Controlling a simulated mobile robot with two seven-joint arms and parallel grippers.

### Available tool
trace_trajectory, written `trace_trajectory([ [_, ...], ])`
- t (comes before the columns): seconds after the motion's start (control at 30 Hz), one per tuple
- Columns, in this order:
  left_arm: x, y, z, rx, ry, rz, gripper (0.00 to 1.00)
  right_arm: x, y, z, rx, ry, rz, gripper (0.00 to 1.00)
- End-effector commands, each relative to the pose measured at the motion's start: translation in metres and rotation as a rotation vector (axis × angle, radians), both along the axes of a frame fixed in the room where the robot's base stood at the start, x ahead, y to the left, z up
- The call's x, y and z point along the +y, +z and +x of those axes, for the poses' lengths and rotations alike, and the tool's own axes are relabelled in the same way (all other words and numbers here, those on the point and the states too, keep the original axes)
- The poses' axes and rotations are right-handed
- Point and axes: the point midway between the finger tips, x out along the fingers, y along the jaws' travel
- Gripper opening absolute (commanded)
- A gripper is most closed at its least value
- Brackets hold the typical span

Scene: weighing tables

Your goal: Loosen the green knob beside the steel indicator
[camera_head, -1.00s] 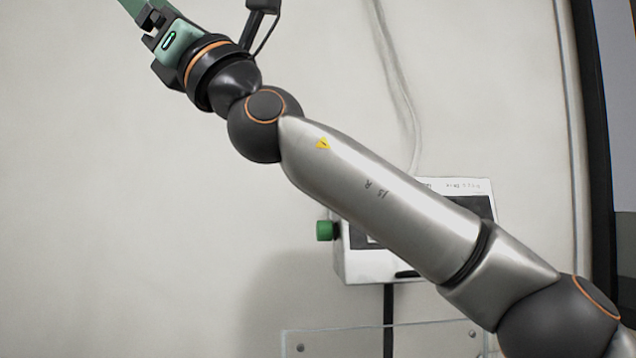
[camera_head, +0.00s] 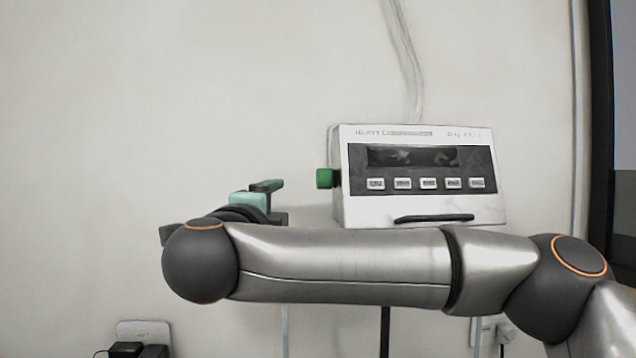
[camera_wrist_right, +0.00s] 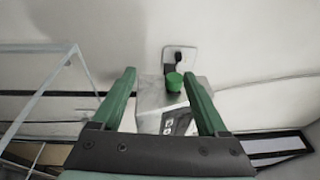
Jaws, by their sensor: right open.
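The green knob (camera_head: 325,178) sticks out of the left side of the steel indicator (camera_head: 350,210), a box with a dark display and a row of buttons. My right gripper (camera_head: 268,186) is left of the knob and apart from it; its body is partly hidden by my own arm. In the right wrist view the green knob (camera_wrist_right: 174,82) shows end-on between the two green fingers of my right gripper (camera_wrist_right: 160,84), which are spread wide and empty. The indicator (camera_wrist_right: 150,100) lies beyond the knob there. My left gripper is not in view.
A cable (camera_head: 405,60) runs up the wall above the indicator, and a dark post (camera_head: 385,330) stands below it. A wall outlet with black plugs (camera_head: 140,345) is at lower left. A clear-panelled frame (camera_wrist_right: 40,90) is left in the wrist view.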

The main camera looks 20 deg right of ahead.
Motion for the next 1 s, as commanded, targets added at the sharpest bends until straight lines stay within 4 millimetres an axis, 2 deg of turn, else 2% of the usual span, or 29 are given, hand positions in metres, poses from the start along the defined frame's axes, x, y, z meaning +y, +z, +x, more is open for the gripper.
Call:
trace_trajectory([
  [0.03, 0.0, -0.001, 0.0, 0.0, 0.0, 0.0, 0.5, -0.009, 0.005, -0.006, -0.051, -0.051, -0.013, 0.76],
  [0.17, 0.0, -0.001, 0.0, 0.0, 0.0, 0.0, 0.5, -0.023, 0.014, -0.017, -0.135, -0.13, -0.027, 0.76],
  [0.3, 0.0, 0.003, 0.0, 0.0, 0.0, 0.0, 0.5, -0.03, 0.019, -0.014, -0.155, -0.15, -0.027, 0.76],
  [0.47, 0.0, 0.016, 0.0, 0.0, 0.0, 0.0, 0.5, -0.045, 0.026, 0.006, -0.151, -0.151, -0.028, 0.76],
  [0.8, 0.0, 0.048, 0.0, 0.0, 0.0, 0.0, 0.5, -0.081, 0.04, 0.06, -0.15, -0.149, -0.028, 0.76],
  [1.0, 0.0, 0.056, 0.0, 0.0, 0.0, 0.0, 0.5, -0.092, 0.043, 0.077, -0.151, -0.147, -0.029, 0.76],
])
